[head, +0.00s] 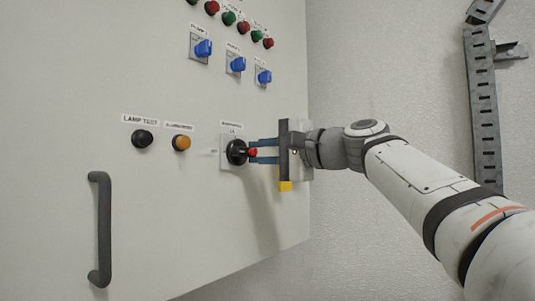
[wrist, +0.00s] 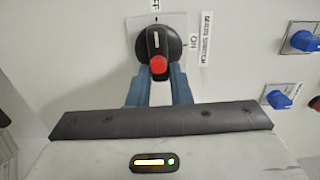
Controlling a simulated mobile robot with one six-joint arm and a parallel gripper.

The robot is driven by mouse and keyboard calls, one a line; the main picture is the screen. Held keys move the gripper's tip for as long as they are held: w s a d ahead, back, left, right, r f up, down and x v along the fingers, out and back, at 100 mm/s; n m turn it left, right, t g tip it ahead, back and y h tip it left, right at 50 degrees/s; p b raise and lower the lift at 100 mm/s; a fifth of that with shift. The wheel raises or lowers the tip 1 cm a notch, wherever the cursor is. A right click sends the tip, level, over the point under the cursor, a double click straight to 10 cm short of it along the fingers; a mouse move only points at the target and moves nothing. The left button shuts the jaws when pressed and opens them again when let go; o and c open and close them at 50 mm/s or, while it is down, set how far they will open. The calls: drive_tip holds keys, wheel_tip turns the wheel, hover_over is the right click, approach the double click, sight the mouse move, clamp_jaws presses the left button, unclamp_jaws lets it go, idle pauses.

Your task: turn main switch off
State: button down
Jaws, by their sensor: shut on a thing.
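The main switch (head: 235,151) is a black rotary knob with a red end, on a pale plate on the cabinet front. In the wrist view the knob (wrist: 152,44) has its white mark toward the partly cut-off OFF label at the top. The ON label (wrist: 193,40) is to its right. The red end points down between my fingers. My gripper (head: 252,152) reaches in from the right, its two blue fingers shut on the knob's red-ended handle. The fingers also show in the wrist view (wrist: 159,73).
A lamp test button (head: 142,138) and an orange button (head: 181,143) are left of the switch. Blue selector knobs (head: 203,48) and indicator lamps (head: 228,18) are above. A dark door handle (head: 99,229) stands at lower left. The cabinet's right edge is close behind my gripper.

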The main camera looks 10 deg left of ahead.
drive_tip(key=shift+s+r, duration=0.1)
drive_tip(key=shift+r, duration=0.05)
drive_tip(key=c, duration=1.8)
unclamp_jaws()
drive_tip(key=o, duration=0.3)
drive_tip(key=shift+a, duration=0.35)
drive_tip(key=shift+o, duration=0.9)
drive_tip(key=shift+d, duration=0.2)
drive_tip(key=b+v, duration=0.1)
drive_tip(key=v, duration=0.6)
drive_tip(key=shift+d, duration=0.3)
drive_tip(key=shift+s, duration=0.1)
